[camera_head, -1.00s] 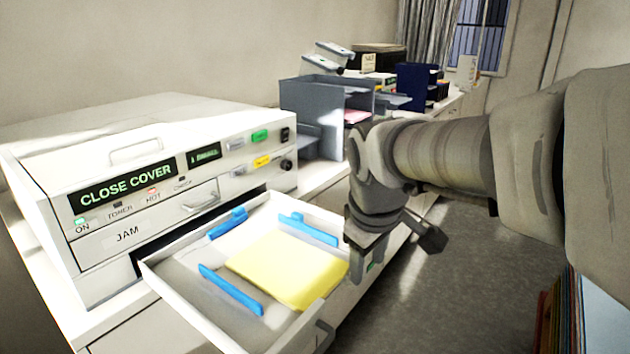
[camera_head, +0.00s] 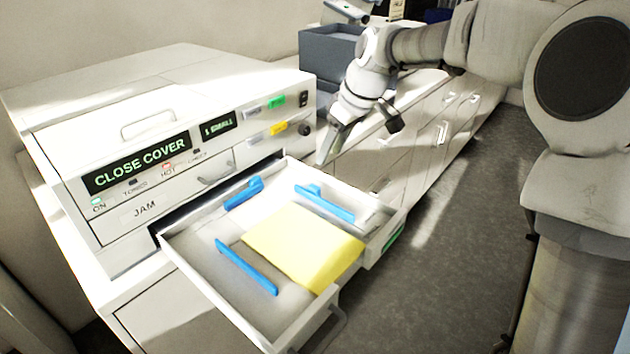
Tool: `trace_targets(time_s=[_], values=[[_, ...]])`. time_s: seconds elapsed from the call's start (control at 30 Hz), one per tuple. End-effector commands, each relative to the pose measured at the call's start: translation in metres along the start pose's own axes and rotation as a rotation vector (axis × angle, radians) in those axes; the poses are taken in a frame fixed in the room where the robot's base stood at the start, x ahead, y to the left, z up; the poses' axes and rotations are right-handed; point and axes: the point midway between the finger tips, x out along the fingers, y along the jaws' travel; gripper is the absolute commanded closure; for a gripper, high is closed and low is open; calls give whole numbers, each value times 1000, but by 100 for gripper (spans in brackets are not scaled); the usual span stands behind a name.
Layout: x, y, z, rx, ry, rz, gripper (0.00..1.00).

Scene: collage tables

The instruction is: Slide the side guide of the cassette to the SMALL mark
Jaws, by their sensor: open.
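The white cassette (camera_head: 196,243) is pulled out of the printer like a drawer. It holds a yellow paper stack (camera_head: 305,245). Blue guides stand inside: one (camera_head: 246,266) on the near left of the stack, one (camera_head: 325,203) on the far right, and a shorter one (camera_head: 243,193) at the back toward the printer. Both long guides stand beside the stack. My gripper (camera_head: 323,160) is beyond the cassette's far right corner, pointing down, apart from the guides. It is open and holds nothing that I can see.
The white printer (camera_head: 150,130) shows CLOSE COVER and stands on the counter behind the cassette. A grey tray unit (camera_head: 328,45) stands behind my gripper. White cabinets (camera_head: 440,125) run back at the right. The grey floor (camera_head: 460,240) is clear beside them.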

Motion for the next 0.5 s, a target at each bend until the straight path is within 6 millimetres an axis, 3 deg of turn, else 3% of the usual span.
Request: trace_targets(time_s=[0.2,0.5], values=[[51,-1,1,0,-3,-5,48],[104,0,0,0,-1,-1,48]])
